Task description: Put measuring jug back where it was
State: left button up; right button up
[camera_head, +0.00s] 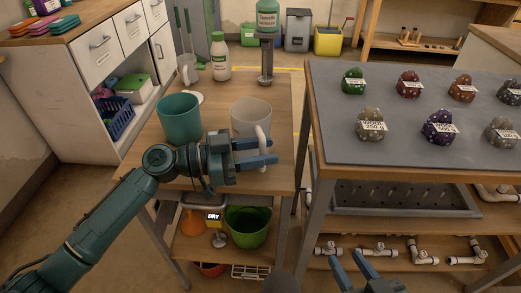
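The measuring jug (247,115), a translucent grey vessel with a pale handle on its near side, stands on the wooden top of the cart in the middle. My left gripper (264,152) is at the handle. Its two blue fingers point right, with a clear gap between them, and the handle shows between and across them. Whether the fingers touch the handle is hard to tell. My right gripper (358,268) is open and empty at the bottom edge, low in front of the grey-topped table. Its arm is mostly out of view.
A teal bucket (180,119) stands just left of the jug. Behind are a white bottle (220,58) and a grey post (266,62) below a green bottle (267,15). Labelled stones lie on the grey-topped table (400,148) at right. A green bucket (247,228) sits below.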

pick_arm(q)
jog(key=shift+r, duration=0.15)
jog(key=shift+a+r+p, duration=0.1)
jog(key=shift+r+p, duration=0.05)
jog(key=shift+p, duration=0.3)
jog(key=v, duration=0.2)
jog(key=b+v, duration=0.1)
jog(key=shift+a+f, duration=0.1)
jog(key=shift+f, duration=0.2)
jog(key=b+v, duration=0.1)
jog(key=v, duration=0.7)
jog(key=shift+a+r, duration=0.25)
jog(key=shift+a, duration=0.1)
pick_arm(e)
jog(key=shift+f, duration=0.45)
pick_arm(q)
jog(key=shift+s, duration=0.1)
pick_arm(e)
jog(key=shift+f, duration=0.1)
